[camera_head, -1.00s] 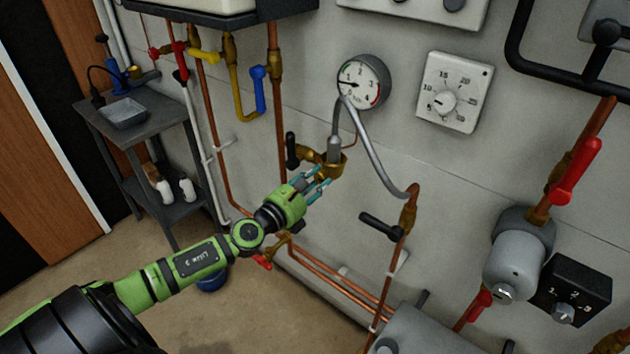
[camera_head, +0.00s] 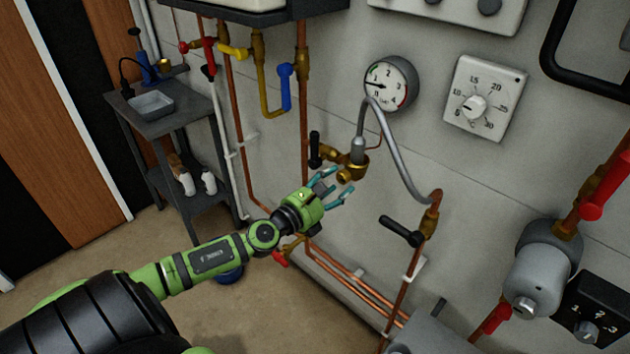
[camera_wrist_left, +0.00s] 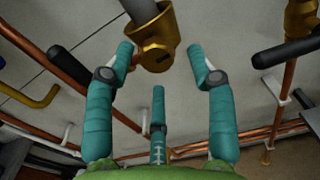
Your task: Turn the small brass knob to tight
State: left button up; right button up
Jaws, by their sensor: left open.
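The small brass knob (camera_head: 345,175) sticks out of the low front of a brass valve body (camera_head: 357,163) below the pressure gauge. It also shows in the wrist view as a round brass end (camera_wrist_left: 157,58), at top centre. My left gripper (camera_head: 341,186) is open, with its teal fingers spread just below and in front of the knob. In the wrist view the gripper's (camera_wrist_left: 160,72) two upper fingertips stand left and right of the knob, and the third finger is below it. I see no contact. The knob's marking cannot be read.
A black lever (camera_head: 315,150) stands left of the valve, and another black lever (camera_head: 400,231) lower right. A grey hose (camera_head: 405,165) loops from the valve to a copper pipe. The gauge (camera_head: 390,83) and white dial (camera_head: 485,98) are above. A grey trolley (camera_head: 150,127) stands at left.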

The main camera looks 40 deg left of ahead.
pick_arm(q)
jog(key=s+a, duration=0.1)
jog(key=s, duration=0.9)
jog(key=shift+s, duration=0.4)
jog(key=shift+f, duration=0.1)
